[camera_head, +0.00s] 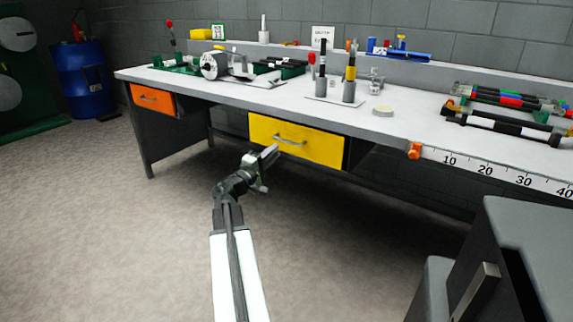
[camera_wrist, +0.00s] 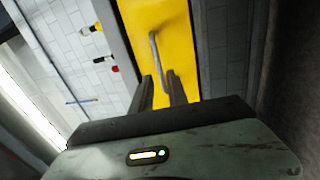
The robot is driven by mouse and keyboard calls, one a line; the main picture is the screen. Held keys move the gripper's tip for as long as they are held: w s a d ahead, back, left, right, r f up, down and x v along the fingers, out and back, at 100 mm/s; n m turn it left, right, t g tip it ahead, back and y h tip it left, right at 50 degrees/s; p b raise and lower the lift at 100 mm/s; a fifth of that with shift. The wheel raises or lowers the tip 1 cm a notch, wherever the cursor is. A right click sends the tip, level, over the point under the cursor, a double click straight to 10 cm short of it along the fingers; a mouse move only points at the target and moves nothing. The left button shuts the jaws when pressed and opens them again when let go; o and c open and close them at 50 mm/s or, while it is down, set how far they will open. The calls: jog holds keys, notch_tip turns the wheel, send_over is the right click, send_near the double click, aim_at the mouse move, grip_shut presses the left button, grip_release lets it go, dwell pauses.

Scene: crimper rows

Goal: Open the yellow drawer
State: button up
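The yellow drawer (camera_head: 316,146) hangs under the workbench and looks shut. Its curved metal handle (camera_head: 291,141) is on the front. In the wrist view the yellow front (camera_wrist: 182,42) fills the top middle, with the handle (camera_wrist: 154,50) running nearly upright. My gripper (camera_head: 274,153) is just in front of the drawer, below and left of the handle. In the wrist view my gripper's two fingers (camera_wrist: 161,85) are apart, with yellow showing between them. The handle's lower end lies between or just beyond the fingertips; I cannot tell whether they touch it.
An orange drawer (camera_head: 153,98) is at the bench's left end. The workbench (camera_head: 225,92) carries tools, stands and rods. A ruler strip (camera_head: 490,170) runs along its right front edge. A grey cabinet (camera_head: 525,235) stands at the lower right. The floor (camera_head: 120,220) at left is clear.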

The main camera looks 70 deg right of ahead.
aim_at(286, 141)
jog(key=p+x, duration=0.1)
jog(key=x, duration=0.7)
jog(key=shift+s+r+p, duration=0.1)
jog(key=shift+s+p, duration=0.05)
jog(key=shift+p, duration=0.25)
grip_shut()
dwell(1.0)
